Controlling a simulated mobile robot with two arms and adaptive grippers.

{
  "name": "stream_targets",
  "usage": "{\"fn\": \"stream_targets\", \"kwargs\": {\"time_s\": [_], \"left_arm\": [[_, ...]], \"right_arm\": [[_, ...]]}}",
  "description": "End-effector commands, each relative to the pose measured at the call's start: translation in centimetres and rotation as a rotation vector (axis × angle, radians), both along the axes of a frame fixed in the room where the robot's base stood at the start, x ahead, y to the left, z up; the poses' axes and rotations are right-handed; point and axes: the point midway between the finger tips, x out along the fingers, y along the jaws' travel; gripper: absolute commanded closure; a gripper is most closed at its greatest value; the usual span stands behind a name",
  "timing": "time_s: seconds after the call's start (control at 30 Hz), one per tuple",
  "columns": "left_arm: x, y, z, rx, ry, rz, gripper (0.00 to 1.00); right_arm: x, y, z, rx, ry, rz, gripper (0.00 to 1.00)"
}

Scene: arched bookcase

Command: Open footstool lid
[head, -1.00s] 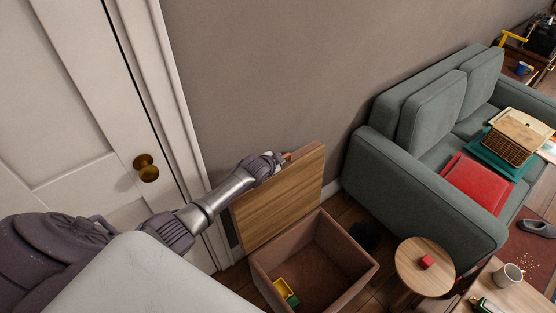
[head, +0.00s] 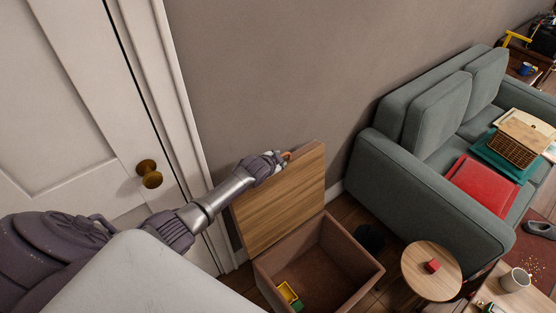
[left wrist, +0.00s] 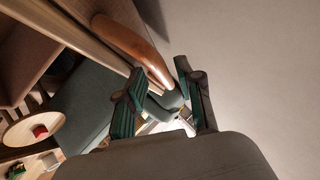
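The footstool is an open brown box (head: 352,244) on the floor. Its wooden lid (head: 285,197) stands roughly upright along the box's back left side. My left gripper (head: 282,160) is at the lid's upper edge in the head view. In the left wrist view, my left gripper's fingers (left wrist: 163,70) are spaced apart, on either side of a brown curved strap or handle (left wrist: 137,45). I cannot tell whether they press on it. The lid's edge shows beside it. My right gripper is not in view.
A yellow and green item (head: 289,294) lies inside the box. The white door (head: 60,130) with a brass knob (head: 149,174) is at left. A green-grey sofa (head: 420,190) and a round side table (head: 425,285) with a red cube (head: 432,266) stand at right. A wall is behind the lid.

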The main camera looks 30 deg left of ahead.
Motion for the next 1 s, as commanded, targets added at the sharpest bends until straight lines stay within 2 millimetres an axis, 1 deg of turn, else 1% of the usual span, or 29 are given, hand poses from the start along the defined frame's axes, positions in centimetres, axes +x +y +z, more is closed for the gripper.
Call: {"fn": "stream_targets", "kwargs": {"time_s": [0.27,0.4,0.57,1.0], "left_arm": [[-0.2,0.0,0.0,0.0,0.001,0.0,0.63],[-0.8,-0.1,0.5,-0.001,0.001,0.0,0.63],[-2.5,-0.2,1.7,0.0,0.0,-0.002,0.63],[-8.1,-0.8,5.9,0.0,0.001,-0.001,0.63]], "right_arm": [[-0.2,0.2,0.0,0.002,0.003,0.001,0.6],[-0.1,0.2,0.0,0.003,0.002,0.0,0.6],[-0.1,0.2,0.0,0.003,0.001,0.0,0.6],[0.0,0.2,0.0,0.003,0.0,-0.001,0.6]]}}
